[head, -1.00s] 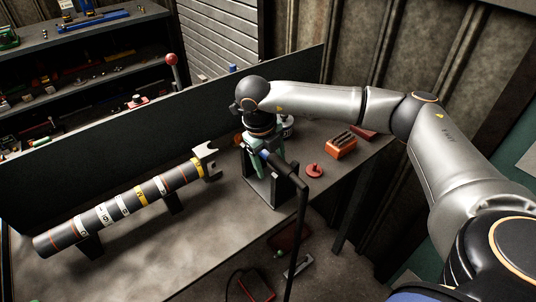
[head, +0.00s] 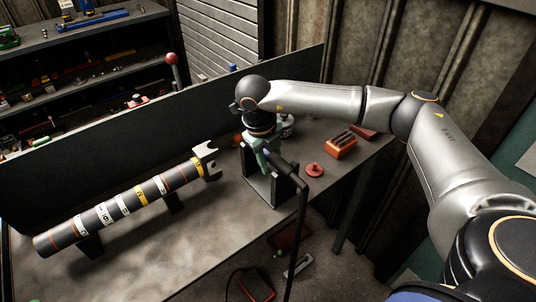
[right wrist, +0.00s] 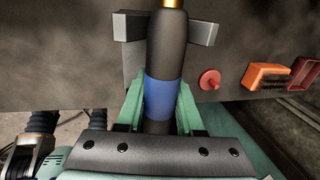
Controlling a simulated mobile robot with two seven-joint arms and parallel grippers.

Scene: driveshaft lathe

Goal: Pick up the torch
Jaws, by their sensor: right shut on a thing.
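The torch (head: 283,165) is a dark rod with a cable hanging from its near end. It rests in a dark upright stand (head: 258,187) at the right part of the bench. In the right wrist view the torch (right wrist: 167,45) has a blue band and a brass-coloured end, and it lies across the stand's notched plate (right wrist: 204,33). My right gripper (head: 263,155) has its green fingers shut on the torch. In the right wrist view the fingers of this gripper (right wrist: 160,100) press both sides of the blue band. My left gripper is not in view.
A banded driveshaft (head: 125,205) lies on supports left of the stand. A red knob-like part (head: 314,170) and an orange block with a brush-like top (head: 341,146) sit to the right. A dark panel (head: 120,130) runs behind the bench (head: 215,230).

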